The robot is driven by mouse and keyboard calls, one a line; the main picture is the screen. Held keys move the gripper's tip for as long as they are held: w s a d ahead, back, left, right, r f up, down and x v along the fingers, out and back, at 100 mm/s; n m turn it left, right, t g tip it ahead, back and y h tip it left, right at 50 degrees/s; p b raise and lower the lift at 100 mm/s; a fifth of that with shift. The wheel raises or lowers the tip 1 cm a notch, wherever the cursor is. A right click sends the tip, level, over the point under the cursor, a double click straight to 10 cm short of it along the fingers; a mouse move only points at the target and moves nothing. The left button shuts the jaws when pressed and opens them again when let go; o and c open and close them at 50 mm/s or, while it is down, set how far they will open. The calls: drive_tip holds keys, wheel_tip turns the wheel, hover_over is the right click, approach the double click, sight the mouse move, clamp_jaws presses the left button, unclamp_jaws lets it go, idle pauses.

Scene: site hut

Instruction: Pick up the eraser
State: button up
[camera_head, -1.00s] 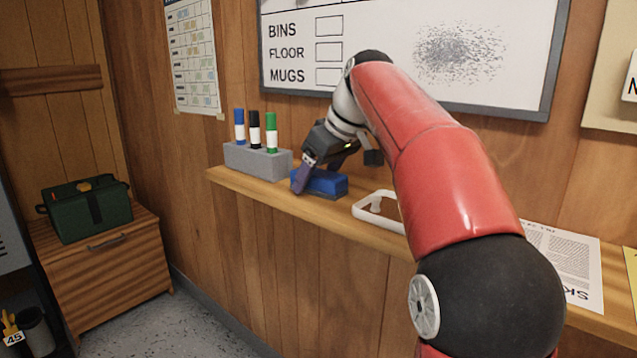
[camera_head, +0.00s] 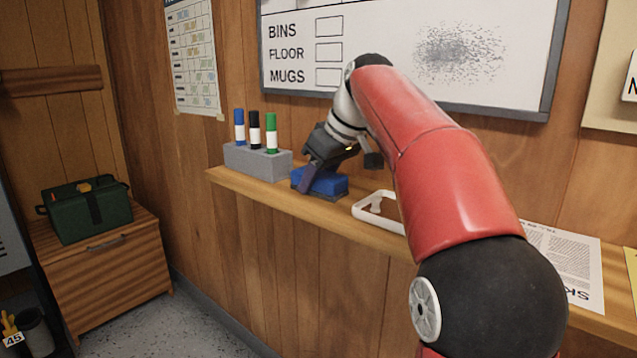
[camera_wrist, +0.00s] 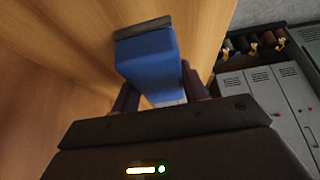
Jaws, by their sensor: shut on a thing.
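The blue eraser (camera_head: 328,184) lies on the wooden shelf, between the marker holder and a white tray. It has a dark grey strip along its base, which shows at its far end in the wrist view. My gripper (camera_head: 309,184) reaches down over the eraser. In the wrist view its two dark fingers stand on either side of the blue body (camera_wrist: 147,62), and my gripper (camera_wrist: 158,92) is shut on it. The eraser appears still at shelf height; I cannot tell whether any gap lies beneath it.
A grey holder (camera_head: 257,162) with blue, black and green markers stands just left of the eraser. A white tray (camera_head: 378,219) lies to the right on the shelf (camera_head: 236,184). Printed paper (camera_head: 562,262) lies farther right. The whiteboard (camera_head: 400,45) is on the wall behind.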

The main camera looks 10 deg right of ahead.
drive_tip(key=shift+c, duration=0.7)
drive_tip(key=shift+r, duration=0.1)
wheel_tip(320, 180, up, 9)
drive_tip(key=shift+w+r+p, duration=0.1)
drive_tip(key=shift+w+p, duration=0.05)
drive_tip(key=shift+p, duration=0.75)
drive_tip(key=shift+r, duration=0.55)
